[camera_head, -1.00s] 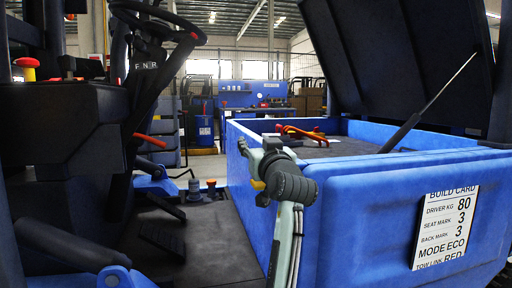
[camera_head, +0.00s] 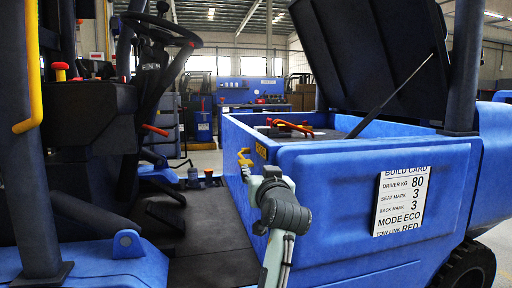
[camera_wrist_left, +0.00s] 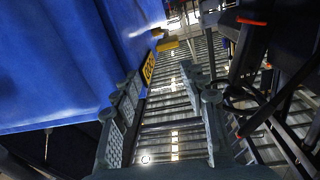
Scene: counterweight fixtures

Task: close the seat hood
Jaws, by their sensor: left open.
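The seat hood (camera_head: 372,55) is a dark panel standing raised and tilted over the blue seat box (camera_head: 330,190). A thin strut (camera_head: 385,103) runs between hood and box. My left gripper (camera_head: 250,175) is beside the box's left front corner, low against the side and well below the hood. A yellow latch-like part (camera_head: 244,157) and a yellow label (camera_head: 261,149) are just beyond it. In the left wrist view the jaws (camera_wrist_left: 168,112) are open and empty, with the blue box wall (camera_wrist_left: 60,60) to their left. My right gripper is not in view.
A red-orange part (camera_head: 290,127) lies in the open box. The steering wheel (camera_head: 160,30), a dark post (camera_head: 28,150) and a yellow grab bar (camera_head: 32,70) stand at left. A build card (camera_head: 401,202) is on the box front.

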